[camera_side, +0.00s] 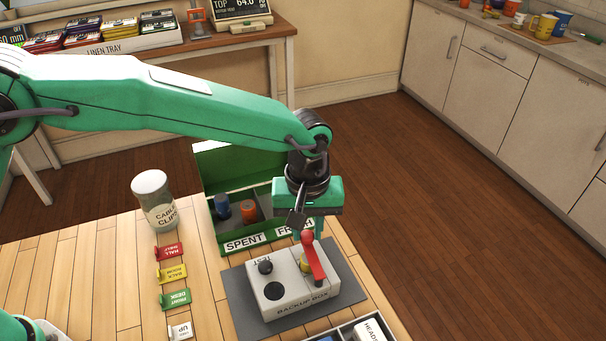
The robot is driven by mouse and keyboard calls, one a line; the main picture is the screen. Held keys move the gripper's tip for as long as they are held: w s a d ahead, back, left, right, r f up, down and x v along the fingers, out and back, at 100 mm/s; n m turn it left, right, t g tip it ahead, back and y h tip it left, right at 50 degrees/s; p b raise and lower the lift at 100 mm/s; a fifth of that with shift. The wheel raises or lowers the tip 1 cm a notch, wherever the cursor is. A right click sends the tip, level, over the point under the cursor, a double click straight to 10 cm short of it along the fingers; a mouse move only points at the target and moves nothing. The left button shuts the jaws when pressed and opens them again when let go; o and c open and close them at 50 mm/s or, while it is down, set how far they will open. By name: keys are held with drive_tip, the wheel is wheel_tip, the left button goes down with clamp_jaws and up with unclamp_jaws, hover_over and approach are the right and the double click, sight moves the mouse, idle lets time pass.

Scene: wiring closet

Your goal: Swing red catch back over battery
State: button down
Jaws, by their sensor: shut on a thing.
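The red catch (316,263) is a flat lever with a round red knob at its far end. It sits on the right part of the white backup box (283,301), which rests on a dark grey mat (237,301). A small yellow piece (303,263), perhaps the battery, shows just left of the catch; most of it is hidden. My gripper (307,233) points down above the box's far edge, shut on the catch's knob. The fingertips partly hide the contact.
A jar of cable clips (155,203) and several coloured tags stand left. A divided tray (350,333) is at the front.

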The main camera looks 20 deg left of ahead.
sight(303, 236)
drive_tip(key=shift+s+a+n, duration=0.25)
drive_tip(key=shift+n, duration=0.35)
drive_tip(key=c, duration=1.2)
unclamp_jaws()
drive_tip(key=shift+r, duration=0.1)
wheel_tip(303, 236, up, 7)
drive_tip(key=shift+r, duration=0.35)
